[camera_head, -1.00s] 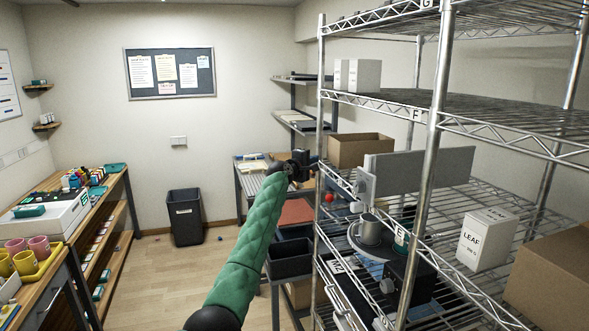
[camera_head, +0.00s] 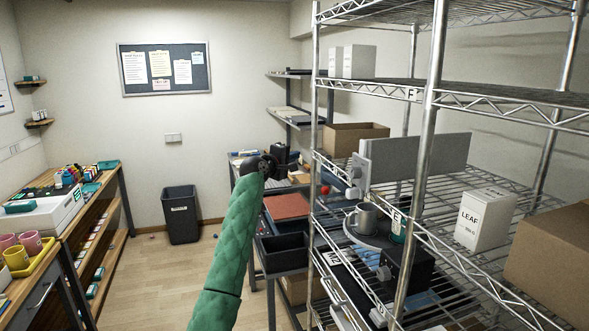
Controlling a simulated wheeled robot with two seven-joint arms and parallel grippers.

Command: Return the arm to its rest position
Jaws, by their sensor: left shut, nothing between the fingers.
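My left arm in its green sleeve (camera_head: 236,240) rises from the bottom of the head view. My left gripper (camera_head: 284,155) is at its far end, dark and small, left of the wire shelf's front post. It is shut and empty, apart from the shelf and the mug. A grey mug (camera_head: 365,215) stands upright on a round grey plate (camera_head: 362,236) on the wire shelf, below the press with its red knob (camera_head: 325,190). My right gripper is out of view.
The wire shelf (camera_head: 427,110) fills the right side, with a white LEAF box (camera_head: 484,218) and cardboard boxes. A side table with black bins (camera_head: 283,251) stands behind my arm. A workbench (camera_head: 97,215) runs along the left.

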